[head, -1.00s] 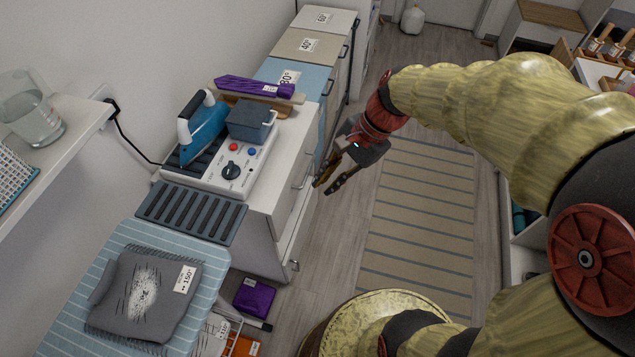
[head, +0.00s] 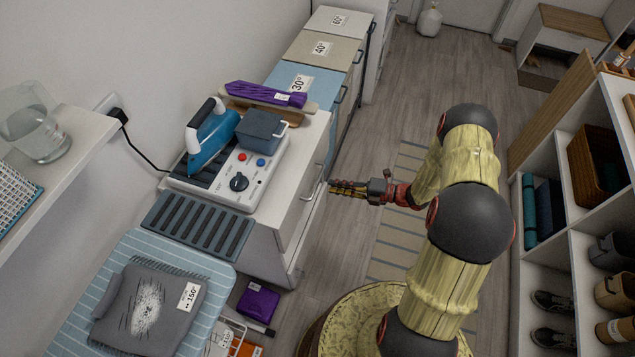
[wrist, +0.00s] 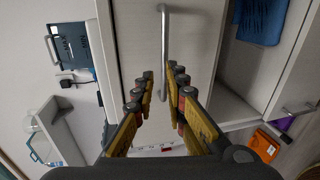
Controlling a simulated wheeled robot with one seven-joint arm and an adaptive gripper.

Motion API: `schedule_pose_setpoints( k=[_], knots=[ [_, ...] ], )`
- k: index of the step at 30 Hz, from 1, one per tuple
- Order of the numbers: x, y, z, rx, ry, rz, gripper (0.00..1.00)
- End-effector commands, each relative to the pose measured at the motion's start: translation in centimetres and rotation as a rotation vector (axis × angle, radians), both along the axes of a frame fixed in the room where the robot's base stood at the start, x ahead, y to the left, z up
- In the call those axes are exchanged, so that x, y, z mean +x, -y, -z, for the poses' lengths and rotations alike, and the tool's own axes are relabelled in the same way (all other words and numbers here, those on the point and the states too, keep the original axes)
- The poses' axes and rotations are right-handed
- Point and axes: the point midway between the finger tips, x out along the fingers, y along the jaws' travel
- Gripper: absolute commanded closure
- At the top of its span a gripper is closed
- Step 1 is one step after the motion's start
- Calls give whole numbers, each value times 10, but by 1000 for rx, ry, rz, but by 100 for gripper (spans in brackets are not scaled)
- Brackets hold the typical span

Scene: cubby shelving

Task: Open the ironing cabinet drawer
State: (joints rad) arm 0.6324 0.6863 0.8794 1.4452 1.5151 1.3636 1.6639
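The white ironing cabinet (head: 270,235) stands against the left wall with the iron station on top. Its upper drawer front (head: 303,205) looks closed and carries a metal bar handle (head: 318,181). In the wrist view the handle (wrist: 163,50) stands upright in the picture on the pale drawer front (wrist: 190,50). My gripper (head: 333,187) reaches left to the drawer front, close to the handle. In the wrist view my gripper (wrist: 160,85) is open, its fingers either side of the handle's near end. Contact with the handle cannot be told.
On top are a blue iron (head: 212,133), a grey box (head: 262,130) and a control panel (head: 243,185). An open compartment with blue cloth (wrist: 262,20) lies beside the drawer front in the wrist view. A purple package (head: 258,302) is on the floor. Shelving (head: 560,200) stands right.

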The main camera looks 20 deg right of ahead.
Motion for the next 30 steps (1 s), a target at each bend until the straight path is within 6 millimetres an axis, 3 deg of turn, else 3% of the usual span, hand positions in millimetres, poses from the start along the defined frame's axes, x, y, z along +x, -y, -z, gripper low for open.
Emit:
schedule_pose_setpoints(
  k=[5,18,30],
  knots=[
    [5,-3,11,31,-28,34,87],
    [40,-52,24,28,-27,31,87],
    [45,-58,24,29,-26,32,87]
  ],
)
